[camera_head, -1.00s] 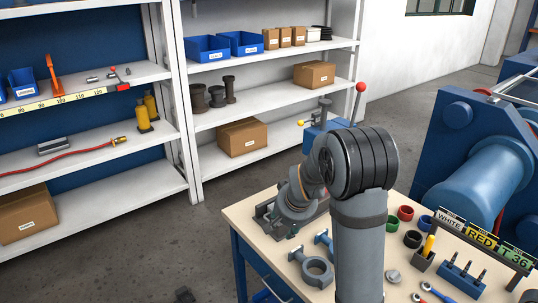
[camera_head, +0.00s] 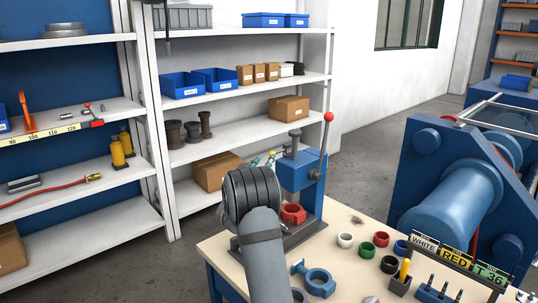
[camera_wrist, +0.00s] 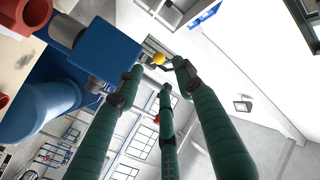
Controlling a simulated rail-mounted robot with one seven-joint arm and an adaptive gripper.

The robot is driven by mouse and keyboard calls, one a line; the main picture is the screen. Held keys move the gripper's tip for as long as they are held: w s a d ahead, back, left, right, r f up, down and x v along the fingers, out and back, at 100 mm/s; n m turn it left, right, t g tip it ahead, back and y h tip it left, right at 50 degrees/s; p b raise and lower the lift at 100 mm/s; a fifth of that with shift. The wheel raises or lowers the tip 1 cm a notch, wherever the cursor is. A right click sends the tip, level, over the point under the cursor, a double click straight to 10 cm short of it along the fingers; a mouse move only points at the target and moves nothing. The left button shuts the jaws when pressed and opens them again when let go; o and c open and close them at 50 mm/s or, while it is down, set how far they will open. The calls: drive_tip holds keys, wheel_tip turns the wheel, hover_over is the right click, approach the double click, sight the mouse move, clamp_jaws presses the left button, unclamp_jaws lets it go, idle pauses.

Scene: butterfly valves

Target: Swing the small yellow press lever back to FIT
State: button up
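The blue press (camera_head: 298,174) stands at the back of the bench. Its small yellow lever shows in the wrist view as a yellow ball knob (camera_wrist: 159,58) beside the blue press head (camera_wrist: 103,50). In the head view the lever is mostly hidden by my gripper (camera_head: 268,160), whose green fingers are at the press's left side. In the wrist view my gripper (camera_wrist: 160,78) has its fingers spread, with the knob near the tips, between the left and right fingers. I cannot tell whether any finger touches it. No FIT mark is readable.
A long press handle with a red ball (camera_head: 328,117) rises at the press's right. A red ring (camera_head: 293,213) sits on the press bed. A blue clamp-like part (camera_head: 318,281) and several coloured rings (camera_head: 366,249) lie on the bench. Shelves (camera_head: 245,130) stand behind.

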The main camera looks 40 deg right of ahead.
drive_tip(key=p+x, duration=0.3)
drive_tip(key=x, duration=0.4)
drive_tip(key=shift+d, duration=0.25)
drive_tip(key=shift+w, duration=0.1)
drive_tip(key=shift+c, duration=0.5)
drive_tip(key=c, duration=0.8)
clamp_jaws()
